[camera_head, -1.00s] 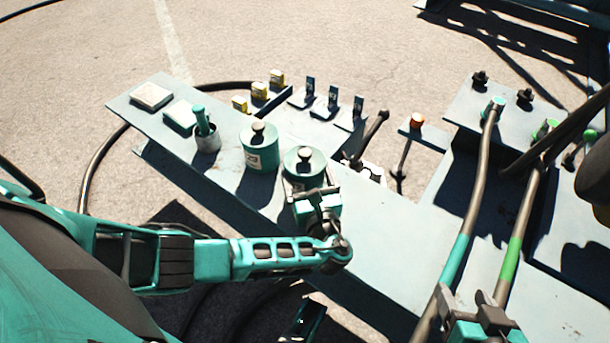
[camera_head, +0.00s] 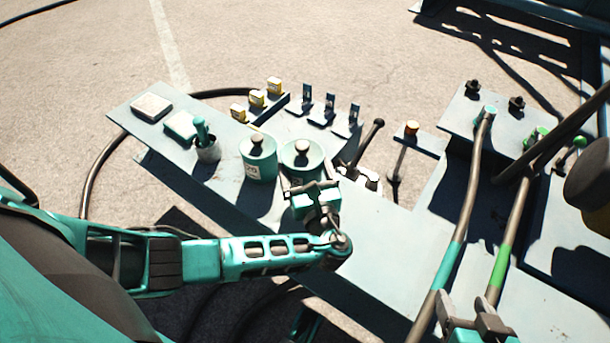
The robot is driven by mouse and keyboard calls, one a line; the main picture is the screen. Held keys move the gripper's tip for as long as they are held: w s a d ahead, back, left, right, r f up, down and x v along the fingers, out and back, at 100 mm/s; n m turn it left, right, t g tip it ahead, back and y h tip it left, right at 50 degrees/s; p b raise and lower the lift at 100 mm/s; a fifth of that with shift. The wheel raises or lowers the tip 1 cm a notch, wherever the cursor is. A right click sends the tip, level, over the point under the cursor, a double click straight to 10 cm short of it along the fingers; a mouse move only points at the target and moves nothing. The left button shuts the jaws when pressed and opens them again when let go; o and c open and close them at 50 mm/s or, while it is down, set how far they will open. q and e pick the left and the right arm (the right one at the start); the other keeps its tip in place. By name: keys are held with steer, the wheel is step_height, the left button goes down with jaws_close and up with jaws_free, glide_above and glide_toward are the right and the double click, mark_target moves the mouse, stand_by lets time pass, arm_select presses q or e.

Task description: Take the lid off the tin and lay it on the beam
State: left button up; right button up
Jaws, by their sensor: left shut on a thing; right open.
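My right gripper (camera_head: 480,318) is open at the bottom edge, well away from both tins and partly cut off.
A cup (camera_head: 208,153) with a teal-handled tool and two pale pads (camera_head: 151,107) occupy the beam's left end. Yellow blocks (camera_head: 257,98) and dark upright clips (camera_head: 330,103) lie behind. A black lever (camera_head: 367,140) stands right of the tins. Thick cables (camera_head: 462,210) run at right.

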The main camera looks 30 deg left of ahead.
mark_target(306, 161)
arm_select(q)
step_height(306, 161, up, 13)
steer(key=p, duration=0.5)
steer(key=shift+r, duration=0.65)
steer(key=o, duration=0.9)
steer(key=shift+c, duration=0.2)
steer(key=c, duration=1.1)
steer(key=shift+c, duration=0.2)
steer(key=shift+f, duration=0.1)
